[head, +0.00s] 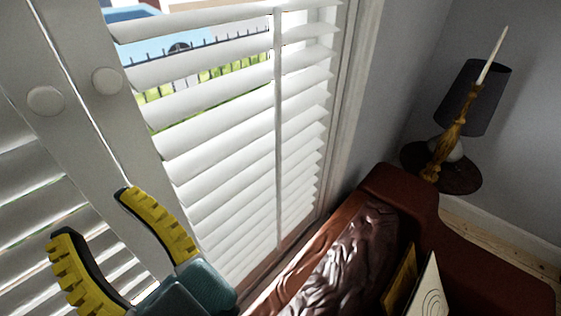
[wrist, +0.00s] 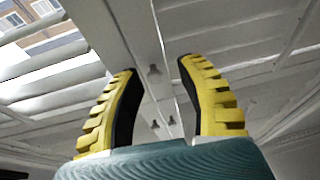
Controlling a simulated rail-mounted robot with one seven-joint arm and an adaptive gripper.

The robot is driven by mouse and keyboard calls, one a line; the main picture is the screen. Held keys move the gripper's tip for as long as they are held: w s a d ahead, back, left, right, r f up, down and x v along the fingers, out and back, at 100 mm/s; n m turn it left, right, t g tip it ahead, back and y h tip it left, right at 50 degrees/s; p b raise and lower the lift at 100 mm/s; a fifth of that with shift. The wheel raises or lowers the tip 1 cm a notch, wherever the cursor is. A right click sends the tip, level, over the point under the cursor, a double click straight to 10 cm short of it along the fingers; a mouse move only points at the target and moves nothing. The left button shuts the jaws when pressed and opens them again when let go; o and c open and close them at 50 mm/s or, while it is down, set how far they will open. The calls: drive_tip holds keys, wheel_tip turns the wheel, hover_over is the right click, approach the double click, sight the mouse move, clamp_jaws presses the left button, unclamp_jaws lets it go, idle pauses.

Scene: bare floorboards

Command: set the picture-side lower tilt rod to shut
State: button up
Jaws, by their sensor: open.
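A white louvred shutter panel (head: 215,130) fills the middle of the head view. A thin white tilt rod (head: 278,130) runs down its slats, right of the panel's middle. Gaps between the upper slats show the outside; the lower slats overlap more from this angle. A second slatted panel (head: 28,195) shows at the left edge, its rod not visible. I cannot tell which panel is the picture-side one. My gripper (head: 95,213), yellow-fingered, is open and empty before the stiles between the panels, left of the visible rod. The wrist view shows its fingers (wrist: 158,66) spread before white stiles.
Two round white knobs (head: 107,81) (head: 45,101) sit on the stiles. A brown leather sofa (head: 400,205) stands below the window at right, with a pale framed or book-like item (head: 430,288) on it. A dark-shaded lamp (head: 472,97) and a gold candlestick (head: 453,128) stand in the corner.

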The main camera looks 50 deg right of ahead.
drive_tip(key=w+a+f+n+g+y, duration=0.1)
drive_tip(key=w+f+n+y, duration=0.1)
drive_tip(key=w+a+f+n+g+y+p, duration=0.1)
drive_tip(key=w+f+n+g+y, duration=0.1)
drive_tip(key=w+a+f+n+g+y+p, duration=0.1)
drive_tip(key=w+f+n+y, duration=0.1)
drive_tip(key=y, duration=0.1)
drive_tip(key=shift+w+a+f, duration=0.1)
drive_tip(key=shift+w+f, duration=0.05)
drive_tip(key=shift+f, duration=0.15)
drive_tip(key=shift+g, duration=0.6)
drive_tip(key=d, duration=0.2)
drive_tip(key=d+p, duration=0.1)
drive_tip(key=d, duration=0.1)
drive_tip(key=d+f+p, duration=0.1)
drive_tip(key=d, duration=0.2)
drive_tip(key=shift+s, duration=0.4)
drive_tip(key=m+t+h+p, duration=0.1)
drive_tip(key=m+h+p, duration=0.4)
drive_tip(key=m+h, duration=0.3)
approach(280, 117)
drive_tip(key=w+p, duration=0.1)
drive_tip(key=w, duration=0.2)
drive_tip(key=w+p, duration=0.1)
drive_tip(key=w, duration=0.3)
drive_tip(key=w+d+p, duration=0.1)
drive_tip(key=w, duration=0.2)
drive_tip(key=shift+w, duration=0.35)
clamp_jaws()
